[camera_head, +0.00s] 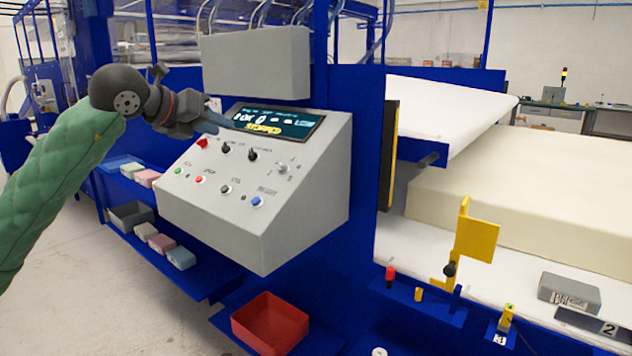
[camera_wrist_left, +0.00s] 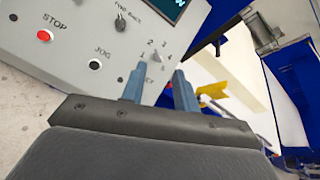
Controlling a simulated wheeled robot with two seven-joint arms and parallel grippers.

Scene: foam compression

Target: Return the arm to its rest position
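My left arm in its green sleeve comes in from the left in the head view. My left gripper (camera_head: 216,117) is in front of the grey control panel (camera_head: 285,215), by the left edge of its display (camera_head: 275,121). In the left wrist view the two blue fingers of the gripper (camera_wrist_left: 158,82) stand apart with nothing between them. The panel face (camera_wrist_left: 75,75) shows behind them, with the red stop button (camera_wrist_left: 45,36), the jog button (camera_wrist_left: 95,65) and a black knob (camera_wrist_left: 120,24). Whether the fingertips touch the panel cannot be told. My right gripper is not in view.
A grey box (camera_head: 257,63) hangs above the panel. A blue shelf holds a grey bin (camera_head: 131,216) and small coloured blocks. A red bin (camera_head: 270,323) sits below. To the right are a cream foam block (camera_head: 530,195), a yellow flag (camera_head: 477,238) and a grey block (camera_head: 569,291).

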